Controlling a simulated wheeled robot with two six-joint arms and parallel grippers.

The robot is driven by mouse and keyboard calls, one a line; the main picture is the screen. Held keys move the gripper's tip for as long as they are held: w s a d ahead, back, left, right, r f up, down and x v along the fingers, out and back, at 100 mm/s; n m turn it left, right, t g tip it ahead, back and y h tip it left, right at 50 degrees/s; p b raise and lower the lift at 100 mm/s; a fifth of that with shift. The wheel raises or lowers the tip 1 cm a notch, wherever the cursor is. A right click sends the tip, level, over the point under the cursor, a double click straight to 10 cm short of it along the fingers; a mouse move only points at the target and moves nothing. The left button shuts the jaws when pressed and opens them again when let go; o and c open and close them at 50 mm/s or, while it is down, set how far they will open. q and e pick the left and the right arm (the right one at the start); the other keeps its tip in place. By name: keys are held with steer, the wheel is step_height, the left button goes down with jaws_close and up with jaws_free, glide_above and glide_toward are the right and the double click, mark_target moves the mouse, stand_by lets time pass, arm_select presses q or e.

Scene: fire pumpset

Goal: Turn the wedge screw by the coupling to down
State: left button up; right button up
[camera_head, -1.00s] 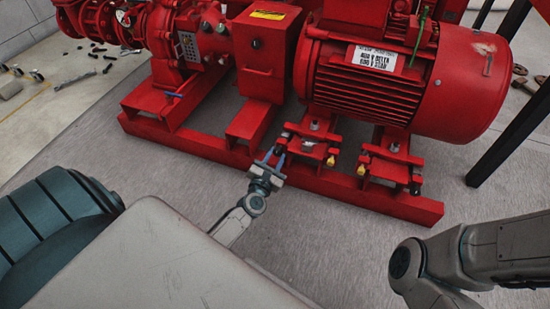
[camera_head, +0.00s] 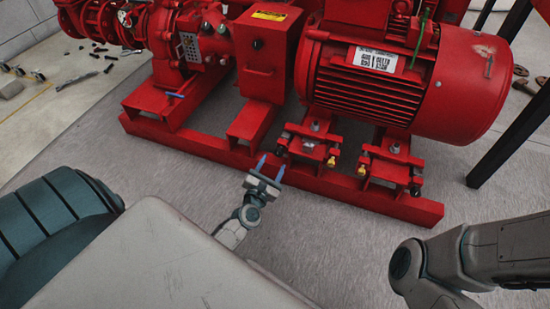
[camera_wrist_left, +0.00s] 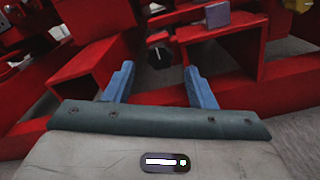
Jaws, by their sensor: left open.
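The wedge screw (camera_head: 281,148) by the coupling shows as a small dark head at the left end of the motor's left foot bracket. In the left wrist view the dark screw head (camera_wrist_left: 158,57) has a pale mark on it, pointing roughly up. My left gripper (camera_head: 272,165) is open and empty, just in front of the screw and apart from it. In the left wrist view its two blue fingers (camera_wrist_left: 159,73) stand on either side of the screw's line, with the screw beyond the tips. My right gripper is out of view; only the right arm shows at the lower right.
The red motor (camera_head: 400,80) and coupling guard (camera_head: 266,50) stand on a red base frame (camera_head: 200,145), whose front rail lies close to my left gripper. Yellow-headed screws (camera_head: 331,162) sit farther right. The grey floor (camera_head: 340,240) in front is clear.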

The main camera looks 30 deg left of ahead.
arm_select(q)
steer(key=v, duration=0.7)
steer(key=shift+s, duration=0.1)
